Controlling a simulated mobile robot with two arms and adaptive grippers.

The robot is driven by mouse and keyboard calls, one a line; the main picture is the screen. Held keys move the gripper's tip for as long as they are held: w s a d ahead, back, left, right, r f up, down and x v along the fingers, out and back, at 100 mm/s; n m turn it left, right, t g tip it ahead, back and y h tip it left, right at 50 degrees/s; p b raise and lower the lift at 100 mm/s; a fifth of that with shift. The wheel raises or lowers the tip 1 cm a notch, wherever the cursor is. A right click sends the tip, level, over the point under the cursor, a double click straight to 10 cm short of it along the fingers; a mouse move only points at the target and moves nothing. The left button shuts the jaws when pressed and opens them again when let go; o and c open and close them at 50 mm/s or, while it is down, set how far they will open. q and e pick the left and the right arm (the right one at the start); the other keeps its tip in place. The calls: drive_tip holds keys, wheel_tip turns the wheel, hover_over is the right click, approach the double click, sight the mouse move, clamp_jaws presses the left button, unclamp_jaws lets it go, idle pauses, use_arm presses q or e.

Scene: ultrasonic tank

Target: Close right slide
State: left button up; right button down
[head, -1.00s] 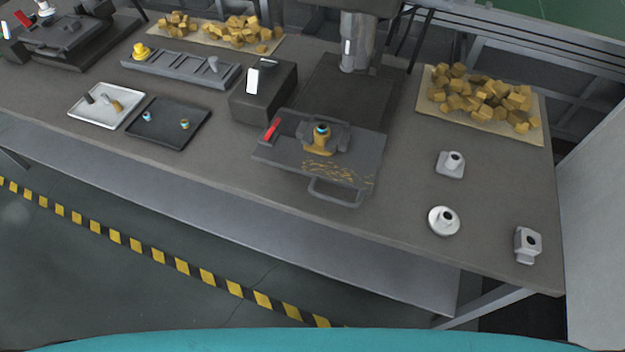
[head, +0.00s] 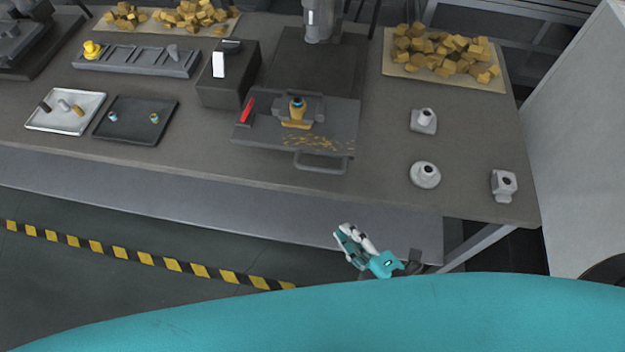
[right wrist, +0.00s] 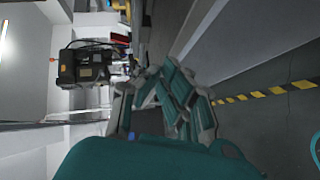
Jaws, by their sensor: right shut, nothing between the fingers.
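The right slide (head: 344,112) is a dark grey plate with a loop handle (head: 321,163) at its front edge. It extends forward from under the machine column (head: 322,20). A brass-coloured part (head: 297,116) with a blue ring sits in a grey fixture on it, beside a red-handled clamp (head: 247,110). Yellow chips lie near the handle. My right gripper (head: 344,236) is in front of the bench, apart from and below the handle. It is shut and empty; it also shows in the right wrist view (right wrist: 170,95). My left gripper is out of view.
A dark box (head: 229,88) stands left of the slide. Grey metal parts (head: 424,121) stand on the bench to its right. Trays (head: 135,137) lie at left, and a cardboard sheet with yellow cubes (head: 398,71) lies at back right. Floor in front is open.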

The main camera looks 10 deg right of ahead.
wheel_tip(320, 180, up, 4)
drive_tip(key=a+r+n, duration=0.1)
drive_tip(key=n, duration=0.1)
drive_tip(key=p, duration=0.5)
approach(304, 166)
drive_tip(key=x, duration=0.4)
drive_tip(key=shift+w+f+t+y, duration=0.25)
drive_tip(key=shift+f+t+y, duration=0.05)
drive_tip(key=shift+y, duration=0.1)
